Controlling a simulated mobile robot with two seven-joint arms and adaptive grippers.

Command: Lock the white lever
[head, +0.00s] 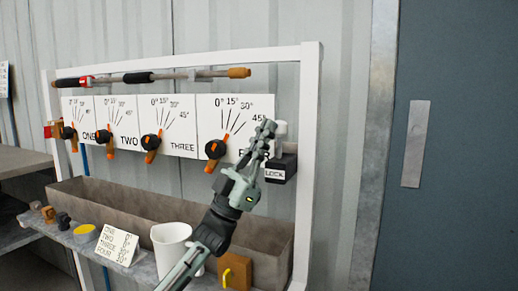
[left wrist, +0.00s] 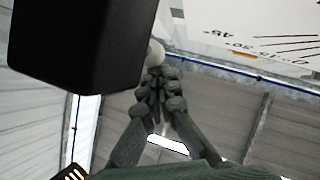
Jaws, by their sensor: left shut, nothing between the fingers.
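The white lever (head: 281,129) stands up from a black box marked LOCK (head: 283,163) on the right post of the white frame. My left gripper (head: 265,129) is shut and empty, just left of the lever's top and in front of dial panel FOUR. In the left wrist view the shut fingertips (left wrist: 157,78) are right beside the white lever's rounded end (left wrist: 156,52); I cannot tell whether they touch it. The black box (left wrist: 75,45) fills the upper left there. The lever's lower part is hard to make out. My right gripper is not in view.
Dial panels ONE to FOUR with orange-black handles, such as the fourth handle (head: 214,151), line the frame. Below is a brown trough (head: 130,202). A white pitcher (head: 170,246), a note card (head: 116,244) and an orange block (head: 235,271) stand in front. A blue-grey door (head: 460,150) is at right.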

